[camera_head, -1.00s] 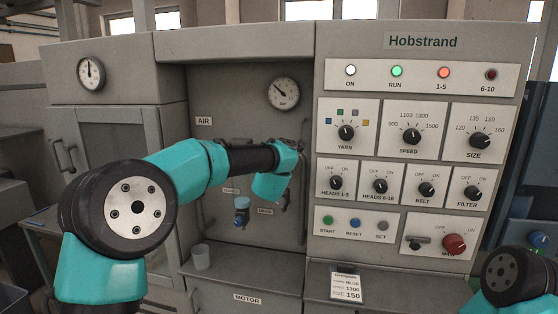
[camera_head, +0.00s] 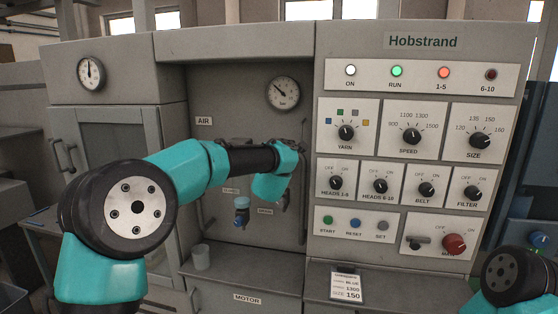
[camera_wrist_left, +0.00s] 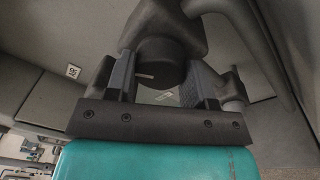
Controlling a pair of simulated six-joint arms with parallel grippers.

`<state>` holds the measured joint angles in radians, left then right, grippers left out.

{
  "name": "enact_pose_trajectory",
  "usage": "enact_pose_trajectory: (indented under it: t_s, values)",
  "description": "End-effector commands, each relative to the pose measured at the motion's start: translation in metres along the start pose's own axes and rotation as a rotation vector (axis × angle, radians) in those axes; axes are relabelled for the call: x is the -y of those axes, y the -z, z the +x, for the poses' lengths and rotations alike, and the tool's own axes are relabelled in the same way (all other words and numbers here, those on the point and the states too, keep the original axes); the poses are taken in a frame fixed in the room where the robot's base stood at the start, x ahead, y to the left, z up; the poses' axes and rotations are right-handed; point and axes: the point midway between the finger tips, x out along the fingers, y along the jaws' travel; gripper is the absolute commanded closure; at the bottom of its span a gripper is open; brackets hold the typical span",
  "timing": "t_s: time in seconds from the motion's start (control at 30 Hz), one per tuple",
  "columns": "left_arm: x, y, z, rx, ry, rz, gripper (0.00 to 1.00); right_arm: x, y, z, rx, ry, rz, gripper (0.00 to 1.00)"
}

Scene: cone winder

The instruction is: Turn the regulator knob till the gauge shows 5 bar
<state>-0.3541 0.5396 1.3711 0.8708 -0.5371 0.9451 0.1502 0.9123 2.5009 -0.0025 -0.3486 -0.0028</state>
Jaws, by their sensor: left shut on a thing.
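The pressure gauge (camera_head: 283,93) marked "bar" is on the grey back panel in the head view. Its needle points to the upper left; the numbers are too small to read. In the left wrist view the dark round regulator knob (camera_wrist_left: 162,62), with a pale mark on its face, sits under the regulator body. My left gripper (camera_wrist_left: 160,80) is shut on this knob, one finger on each side. In the head view my teal left wrist hides the knob and fingers. Only part of my right arm shows at the bottom right; its gripper is out of view.
A pipe (camera_wrist_left: 255,45) runs beside the regulator. Another gauge (camera_head: 90,73) is at the far left.

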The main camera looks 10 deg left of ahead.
Motion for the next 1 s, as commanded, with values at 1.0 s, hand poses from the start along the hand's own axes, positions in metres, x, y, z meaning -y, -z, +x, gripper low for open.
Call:
enact_pose_trajectory:
  t_s: [1.0]
  values:
    - [-0.0008,0.0008,0.0,0.049,-0.072,0.842,0.75,0.0,0.0,0.0,0.0,0.0,0.0,0.57]
